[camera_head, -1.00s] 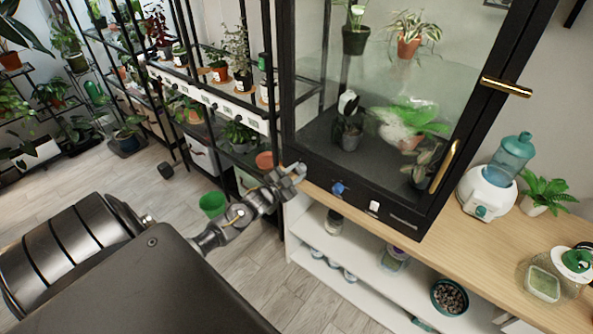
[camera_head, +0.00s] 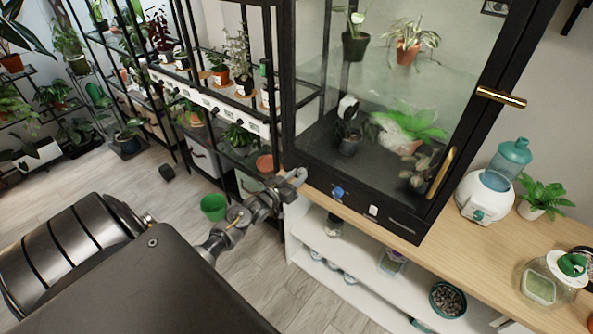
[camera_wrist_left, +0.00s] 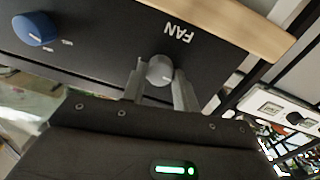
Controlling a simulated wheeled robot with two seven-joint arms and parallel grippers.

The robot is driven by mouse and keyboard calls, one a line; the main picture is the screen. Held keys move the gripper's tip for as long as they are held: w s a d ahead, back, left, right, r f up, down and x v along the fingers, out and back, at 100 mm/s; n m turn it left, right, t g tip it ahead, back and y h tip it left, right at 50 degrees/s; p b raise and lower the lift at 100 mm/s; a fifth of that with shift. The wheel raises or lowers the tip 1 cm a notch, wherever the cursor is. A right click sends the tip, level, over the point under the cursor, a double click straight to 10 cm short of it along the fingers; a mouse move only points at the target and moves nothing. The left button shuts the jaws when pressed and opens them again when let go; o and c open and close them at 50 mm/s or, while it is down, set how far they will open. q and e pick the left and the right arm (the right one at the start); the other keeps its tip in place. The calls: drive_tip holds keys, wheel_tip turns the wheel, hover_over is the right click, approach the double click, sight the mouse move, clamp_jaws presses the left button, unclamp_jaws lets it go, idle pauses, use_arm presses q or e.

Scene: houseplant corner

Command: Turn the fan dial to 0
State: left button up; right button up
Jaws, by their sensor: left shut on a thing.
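The black glass-fronted cabinet (camera_head: 360,200) has a control strip along its bottom edge. In the left wrist view the grey fan dial (camera_wrist_left: 160,70) sits on this strip, beside the upside-down white label "FAN" (camera_wrist_left: 178,33). My left gripper (camera_wrist_left: 159,82) has one finger on each side of the dial and is shut on it. In the head view my left gripper (camera_head: 298,176) is at the strip's left end and hides the dial. I cannot read the dial's setting. My right gripper is not in view.
A blue knob (camera_head: 337,193) sits right of the gripper on the same strip, and it also shows in the left wrist view (camera_wrist_left: 36,28). A white switch (camera_head: 373,210) is further right. The wooden counter (camera_head: 440,248) holds a white humidifier (camera_head: 485,197). A plant rack stands left.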

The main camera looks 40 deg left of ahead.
use_arm(q)
drive_tip(key=shift+n, duration=0.5)
drive_tip(key=o, duration=1)
drive_tip(key=shift+c, duration=0.2)
drive_tip(key=s+b, duration=0.1)
drive_tip(key=s, duration=0.9)
drive_tip(key=shift+s, duration=0.4)
drive_tip(key=shift+a, duration=0.1)
